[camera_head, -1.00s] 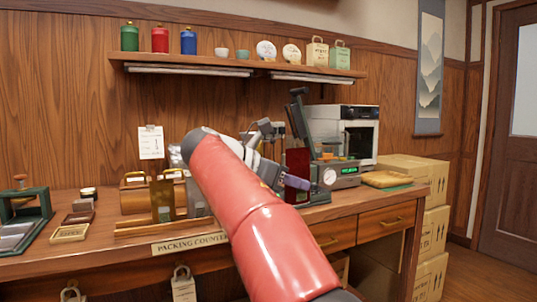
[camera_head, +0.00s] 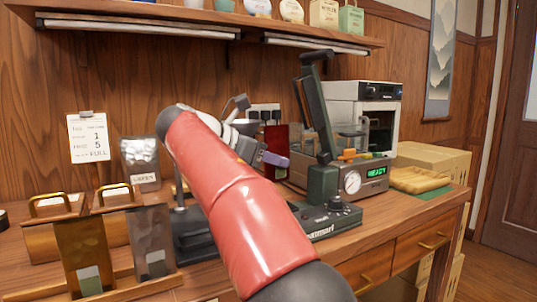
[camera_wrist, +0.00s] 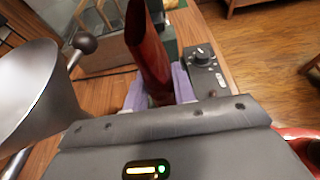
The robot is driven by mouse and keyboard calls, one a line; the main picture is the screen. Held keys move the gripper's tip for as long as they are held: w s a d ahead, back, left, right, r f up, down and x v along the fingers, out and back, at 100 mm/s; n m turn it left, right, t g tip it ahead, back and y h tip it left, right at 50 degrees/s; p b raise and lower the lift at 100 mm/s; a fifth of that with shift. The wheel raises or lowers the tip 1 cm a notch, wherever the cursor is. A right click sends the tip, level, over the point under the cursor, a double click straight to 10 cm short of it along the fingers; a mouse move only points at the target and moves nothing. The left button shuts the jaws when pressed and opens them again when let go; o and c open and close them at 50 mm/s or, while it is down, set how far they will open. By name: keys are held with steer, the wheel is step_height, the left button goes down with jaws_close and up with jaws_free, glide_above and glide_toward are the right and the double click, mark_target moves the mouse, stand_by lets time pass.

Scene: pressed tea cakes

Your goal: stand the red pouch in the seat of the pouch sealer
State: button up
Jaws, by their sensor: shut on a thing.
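The red pouch (camera_head: 276,138) stands upright in my gripper (camera_head: 270,160), partly hidden behind my arm in the head view. In the wrist view the red pouch (camera_wrist: 147,50) rises between the purple finger pads of my gripper (camera_wrist: 160,88), which is shut on it. The pouch sealer (camera_head: 322,185) is dark green, with a raised black lever, a round gauge and a lit display reading READY. The pouch appears left of the lever. In the wrist view the sealer's knob panel (camera_wrist: 203,60) is right of the pouch. The seat cannot be made out.
A metal funnel (camera_wrist: 35,90) is close on the left in the wrist view. A gold pouch (camera_head: 82,245) and a grey pouch (camera_head: 152,240) stand in a wooden rack at front left. A silver pouch (camera_head: 140,160) stands behind. A white oven-like machine (camera_head: 375,115) is behind the sealer.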

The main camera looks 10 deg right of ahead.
steer(key=shift+s+f, duration=0.15)
steer(key=shift+f, duration=0.45)
steer(key=shift+f+b, duration=1.15)
steer(key=shift+f, duration=2.25)
steer(key=shift+f+p, duration=0.2)
steer(key=shift+p, duration=0.2)
steer(key=o, duration=1.1)
steer(key=shift+b, duration=0.35)
